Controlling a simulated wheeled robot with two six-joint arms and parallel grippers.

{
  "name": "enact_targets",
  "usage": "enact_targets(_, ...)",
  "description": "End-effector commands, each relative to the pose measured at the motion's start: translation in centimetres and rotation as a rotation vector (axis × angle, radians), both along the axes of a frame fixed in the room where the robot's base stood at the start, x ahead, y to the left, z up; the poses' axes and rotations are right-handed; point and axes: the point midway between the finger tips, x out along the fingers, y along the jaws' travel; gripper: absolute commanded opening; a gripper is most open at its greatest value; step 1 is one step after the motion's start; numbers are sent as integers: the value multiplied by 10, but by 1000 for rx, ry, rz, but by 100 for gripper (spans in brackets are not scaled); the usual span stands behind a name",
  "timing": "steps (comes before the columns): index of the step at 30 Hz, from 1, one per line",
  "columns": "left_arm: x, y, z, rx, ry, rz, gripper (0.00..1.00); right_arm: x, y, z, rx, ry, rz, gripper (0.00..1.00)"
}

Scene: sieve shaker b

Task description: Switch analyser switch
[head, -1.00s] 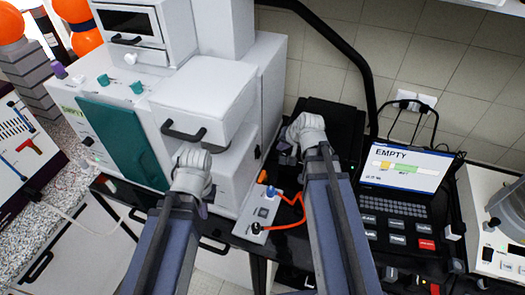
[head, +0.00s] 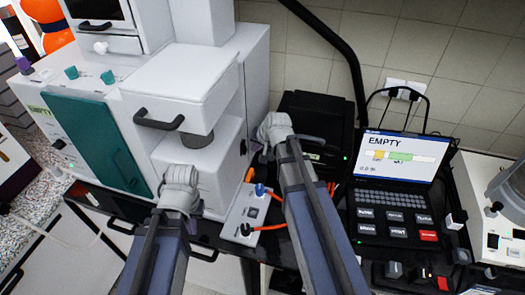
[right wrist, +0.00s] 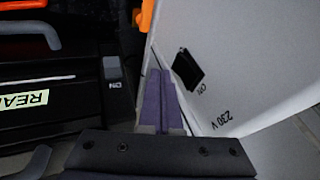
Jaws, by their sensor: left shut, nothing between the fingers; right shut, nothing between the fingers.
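In the right wrist view a black rocker switch (right wrist: 187,70) marked ON sits on a pale wall marked 230 V. A second small switch (right wrist: 113,86) marked ON is on a dark unit to the left. I cannot tell from labels which is the analyser's. My right gripper (right wrist: 160,74) is shut and empty, its purple fingers between the two switches, close to the pale wall and apparently not touching the rocker. In the head view my right gripper (head: 270,132) is beside the white machine (head: 195,90). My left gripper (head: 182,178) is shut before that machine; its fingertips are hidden.
A black unit (head: 318,108) stands behind my right gripper. A laptop (head: 405,157) reading EMPTY stands to the right. A socket box (head: 243,212) with an orange cable lies between my arms. An orange part (right wrist: 147,15) shows above the fingers.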

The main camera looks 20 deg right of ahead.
Motion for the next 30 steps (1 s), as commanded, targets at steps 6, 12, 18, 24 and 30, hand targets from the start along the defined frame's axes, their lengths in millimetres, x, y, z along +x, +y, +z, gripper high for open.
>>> enact_targets(6, 0, 0, -6, 0, 0, -2, 0, 11, 15, -6, -2, 0, 0, 0)
enact_targets(12, 0, 0, -7, 0, 0, -2, 0, 13, 19, -7, -1, 0, -1, 0)
enact_targets(18, 0, 0, -7, 0, 0, -2, 0, 12, 19, -7, -1, 0, -1, 0)
enact_targets(24, 0, 0, -15, 1, 0, -4, 0, 14, 21, -10, 43, -28, -1, 0)
enact_targets(30, 0, 0, -14, 1, 0, -4, 0, 14, 21, -9, 41, -27, 0, 0)
